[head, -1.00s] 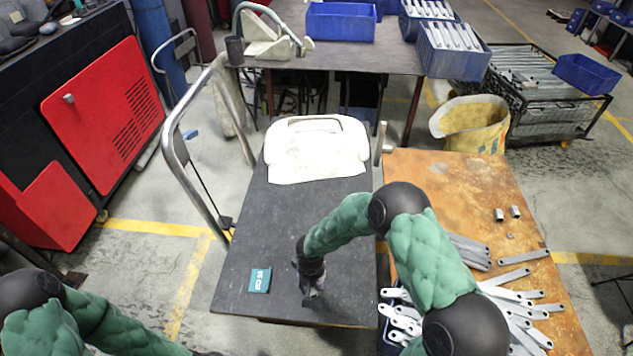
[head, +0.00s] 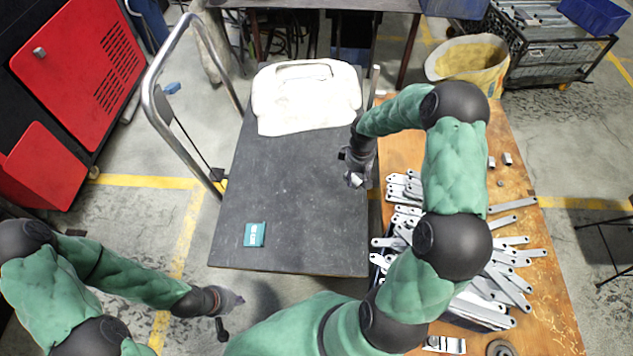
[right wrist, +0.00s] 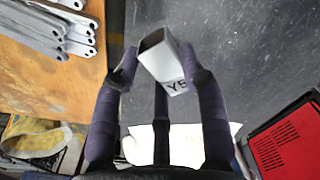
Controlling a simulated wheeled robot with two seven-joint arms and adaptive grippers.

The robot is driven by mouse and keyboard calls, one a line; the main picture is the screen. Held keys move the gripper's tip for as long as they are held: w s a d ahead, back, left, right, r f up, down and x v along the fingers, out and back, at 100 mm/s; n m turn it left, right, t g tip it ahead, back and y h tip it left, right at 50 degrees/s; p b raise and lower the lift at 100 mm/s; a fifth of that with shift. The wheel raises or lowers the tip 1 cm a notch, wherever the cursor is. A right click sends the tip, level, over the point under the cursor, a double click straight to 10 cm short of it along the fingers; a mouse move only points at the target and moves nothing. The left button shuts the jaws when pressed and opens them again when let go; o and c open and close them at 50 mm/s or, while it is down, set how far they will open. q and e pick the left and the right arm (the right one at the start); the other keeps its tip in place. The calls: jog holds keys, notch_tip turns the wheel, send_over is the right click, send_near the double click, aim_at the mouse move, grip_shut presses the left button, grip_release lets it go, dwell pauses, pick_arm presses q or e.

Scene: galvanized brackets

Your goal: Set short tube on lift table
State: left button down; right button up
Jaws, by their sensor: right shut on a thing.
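The short tube (right wrist: 164,58) is a square, hollow grey metal piece with a dark "Y5" mark. In the right wrist view it sits between the fingers of my right gripper (right wrist: 165,75), which is shut on it. In the head view my right gripper (head: 357,178) hangs near the right edge of the lift table (head: 300,205), and the tube is mostly hidden by the fingers. The lift table has a dark flat top and a bent metal handle at its left. My left gripper (head: 228,311) is open and empty, in front of the lift table's near left corner.
A white moulded piece (head: 305,100) covers the lift table's far end, and a teal box (head: 254,235) lies near its front left. The lift table's middle is bare.

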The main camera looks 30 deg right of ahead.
aim_at(323, 208)
jog(key=a+f+b, duration=0.1)
jog(key=a+f, duration=0.1)
jog(key=a, duration=0.1)
jog(key=w+a+f, duration=0.1)
jog(key=a+f, duration=0.1)
jog(key=a+f+b, duration=0.1)
jog(key=a+f, duration=0.1)
jog(key=a, duration=0.1)
jog(key=shift+w+a+f+b, duration=0.1)
jog(key=shift+w+a+b, duration=0.25)
jog(key=shift+a+f, duration=0.45)
jog(key=f+b, duration=0.1)
jog(key=f, duration=0.1)
jog(key=a+f+b, duration=0.1)
jog(key=f, duration=0.1)
jog(key=shift+w+a+f, duration=0.15)
jog(key=shift+w+f, duration=0.05)
jog(key=shift+f, duration=0.2)
jog(key=shift+r, duration=0.15)
jog(key=shift+f+b, duration=0.2)
jog(key=shift+b, duration=0.15)
jog(key=o, duration=1.2)
